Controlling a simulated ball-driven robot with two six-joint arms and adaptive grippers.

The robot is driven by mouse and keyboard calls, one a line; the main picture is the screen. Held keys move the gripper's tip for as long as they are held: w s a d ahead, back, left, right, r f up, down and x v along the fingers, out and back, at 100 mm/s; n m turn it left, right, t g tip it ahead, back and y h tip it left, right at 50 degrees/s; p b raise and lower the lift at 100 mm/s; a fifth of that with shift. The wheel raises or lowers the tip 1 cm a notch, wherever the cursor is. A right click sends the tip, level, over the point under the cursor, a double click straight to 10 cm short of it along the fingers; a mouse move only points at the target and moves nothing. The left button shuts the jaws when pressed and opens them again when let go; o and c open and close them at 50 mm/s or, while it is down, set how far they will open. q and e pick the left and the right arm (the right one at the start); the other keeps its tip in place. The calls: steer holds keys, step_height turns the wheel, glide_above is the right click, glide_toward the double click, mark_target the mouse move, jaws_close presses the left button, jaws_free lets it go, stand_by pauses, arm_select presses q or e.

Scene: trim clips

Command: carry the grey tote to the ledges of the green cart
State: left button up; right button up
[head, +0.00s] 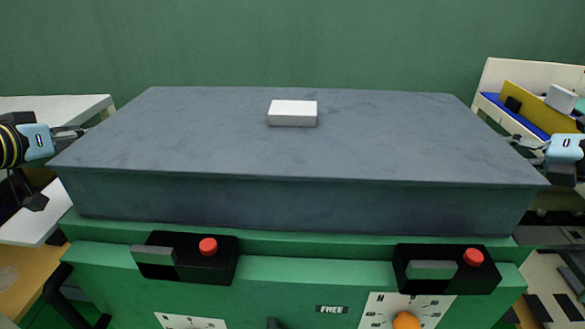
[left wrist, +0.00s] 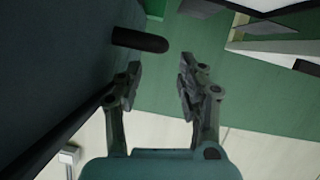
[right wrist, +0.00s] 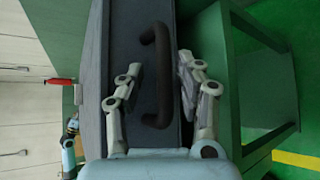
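The grey tote (head: 300,155) is a wide, flat-topped box, level in the head view, at the top of the green cart (head: 270,270). Whether it rests on ledges is hidden. My left gripper (head: 72,132) is at its left end. In the left wrist view the left fingers (left wrist: 160,66) are open, with a black handle (left wrist: 140,40) just beyond the tips, nearer the left finger. My right gripper (head: 522,142) is at the right end. In the right wrist view its open fingers (right wrist: 162,68) stand either side of the black handle (right wrist: 157,75); no grip shows.
A white block (head: 292,113) lies on the tote's top. Two black boxes with red buttons (head: 208,246) (head: 473,257) are on the cart's front, above dials. A white table (head: 60,103) is at the left. A shelf with blue and yellow items (head: 515,112) is at the right.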

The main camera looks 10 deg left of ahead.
arm_select(q)
steer(key=shift+s+r, duration=0.2)
steer(key=shift+s, duration=0.3)
arm_select(e)
steer(key=shift+d, duration=0.1)
steer(key=v, duration=1.1)
steer(key=shift+s+d+r, duration=0.15)
steer(key=shift+s+d, duration=0.05)
steer(key=shift+s, duration=0.15)
arm_select(q)
steer(key=shift+s, duration=0.1)
